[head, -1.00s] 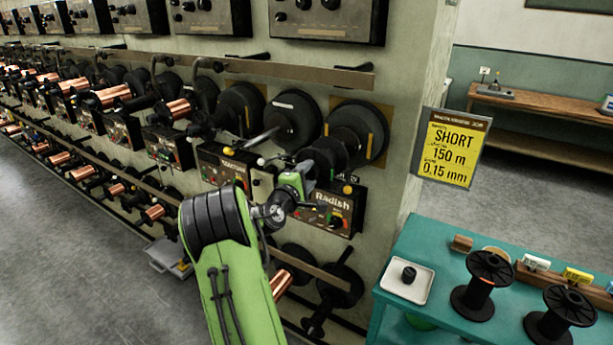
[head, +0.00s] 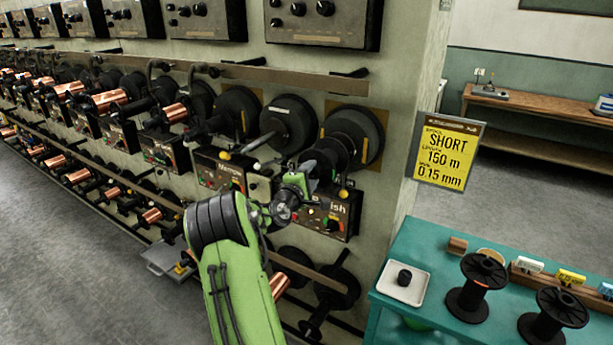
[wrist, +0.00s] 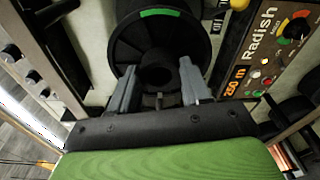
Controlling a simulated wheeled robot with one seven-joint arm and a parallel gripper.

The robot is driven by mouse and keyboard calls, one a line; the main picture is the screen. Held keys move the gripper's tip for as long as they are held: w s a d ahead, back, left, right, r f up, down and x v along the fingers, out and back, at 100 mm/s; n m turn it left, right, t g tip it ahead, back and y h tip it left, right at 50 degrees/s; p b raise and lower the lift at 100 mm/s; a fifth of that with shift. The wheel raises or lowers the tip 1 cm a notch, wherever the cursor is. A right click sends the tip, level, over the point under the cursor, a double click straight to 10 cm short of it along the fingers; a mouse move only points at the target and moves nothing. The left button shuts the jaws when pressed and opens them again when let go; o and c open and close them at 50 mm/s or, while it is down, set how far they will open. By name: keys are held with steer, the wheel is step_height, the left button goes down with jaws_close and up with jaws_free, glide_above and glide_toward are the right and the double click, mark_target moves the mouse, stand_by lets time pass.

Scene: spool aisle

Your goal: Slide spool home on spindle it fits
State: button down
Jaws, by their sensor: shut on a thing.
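A black spool (head: 323,158) is in front of the rightmost upper station, marked "Radish" in the wrist view. My gripper (head: 308,178) is shut on it at its near end. In the wrist view my gripper (wrist: 158,90) has its grey fingers on either side of the spool's dark hub (wrist: 156,68). A wide black flange with a green mark (wrist: 160,13) lies behind the hub. A large black disc with a yellow mark (head: 358,130) is on the wall behind the spool. The spindle is hidden, so I cannot tell how far on the spool is.
The Radish control box (head: 335,215) is just below the spool. A long rail (head: 270,78) runs above. A yellow sign (head: 446,152) reads SHORT, 150 m, 0.15 mm. A teal table (head: 400,262) at right holds a white tray (head: 390,290) and black spools (head: 475,290).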

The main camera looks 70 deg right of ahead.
mark_target(320, 166)
steer(key=shift+s+d+p, duration=0.25)
steer(key=shift+d+p, duration=0.3)
steer(key=shift+d, duration=0.8)
steer(key=shift+s+d+p, duration=0.2)
steer(key=shift+d+p, duration=0.35)
steer(key=shift+d, duration=0.8)
steer(key=shift+c, duration=2.2)
jaws_free()
steer(key=a+b, duration=0.4)
steer(key=a, duration=1.1)
steer(key=shift+w+a+r, duration=0.15)
steer(key=shift+w+a, duration=0.15)
